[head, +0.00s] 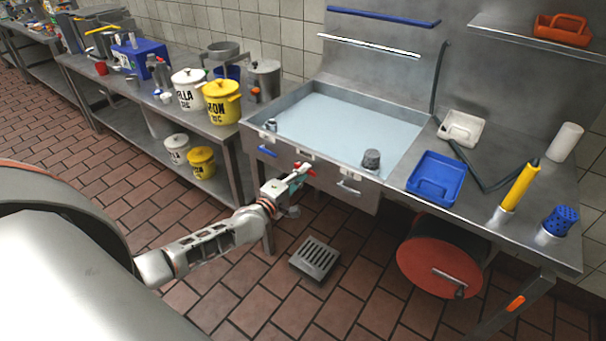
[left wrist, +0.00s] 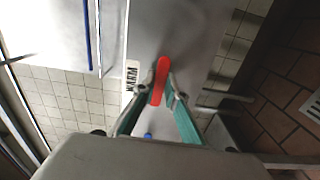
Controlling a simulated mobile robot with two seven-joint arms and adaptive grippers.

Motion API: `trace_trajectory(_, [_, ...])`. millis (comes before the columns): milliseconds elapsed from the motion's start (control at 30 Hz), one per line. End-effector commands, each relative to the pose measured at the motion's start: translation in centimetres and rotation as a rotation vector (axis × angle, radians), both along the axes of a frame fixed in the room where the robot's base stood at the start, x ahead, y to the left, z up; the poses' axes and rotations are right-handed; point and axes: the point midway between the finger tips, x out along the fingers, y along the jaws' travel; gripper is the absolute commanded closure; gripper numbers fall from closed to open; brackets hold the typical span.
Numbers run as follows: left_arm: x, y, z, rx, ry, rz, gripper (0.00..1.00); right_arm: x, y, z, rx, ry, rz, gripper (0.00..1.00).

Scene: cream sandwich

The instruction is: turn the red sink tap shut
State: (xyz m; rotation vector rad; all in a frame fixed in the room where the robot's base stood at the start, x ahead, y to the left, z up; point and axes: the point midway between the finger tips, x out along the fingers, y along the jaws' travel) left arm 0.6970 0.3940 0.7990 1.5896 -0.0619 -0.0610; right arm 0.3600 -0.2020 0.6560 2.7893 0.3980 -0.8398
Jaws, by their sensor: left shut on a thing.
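The red sink tap (head: 309,169) is on the front face of the steel sink (head: 284,170). My left gripper (head: 302,173) reaches it from the front left. In the left wrist view the red tap (left wrist: 159,80) stands between the two green-sided fingers (left wrist: 160,92), which are shut on it. A "WARM" label (left wrist: 131,76) is on the steel beside the tap. The gripper hides part of the tap in the head view. My right gripper is not in view.
The sink front also carries a blue handle (head: 267,152) and a metal handle (head: 348,188). A blue tray (head: 436,178) lies on the counter to the right. Below are a floor drain (head: 315,259) and a red round drum (head: 440,262). Yellow and white pots stand left.

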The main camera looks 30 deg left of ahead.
Motion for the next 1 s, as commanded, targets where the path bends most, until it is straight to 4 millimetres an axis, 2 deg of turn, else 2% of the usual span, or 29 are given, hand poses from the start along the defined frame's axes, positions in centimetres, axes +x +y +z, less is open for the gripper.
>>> trace_trajectory(567, [-0.02,-0.04,0.09,-0.038,0.003,0.000,1.00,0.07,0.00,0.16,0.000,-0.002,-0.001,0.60])
trace_trajectory(600, [-0.02,-0.04,0.09,-0.038,0.003,0.000,0.86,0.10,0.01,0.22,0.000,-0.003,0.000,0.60])
trace_trajectory(667, [-0.02,-0.05,0.10,-0.038,0.003,0.000,0.71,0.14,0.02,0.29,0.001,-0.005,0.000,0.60])
trace_trajectory(1000, [-0.06,-0.02,0.11,-0.036,0.003,0.000,0.71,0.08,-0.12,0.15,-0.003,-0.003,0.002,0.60])
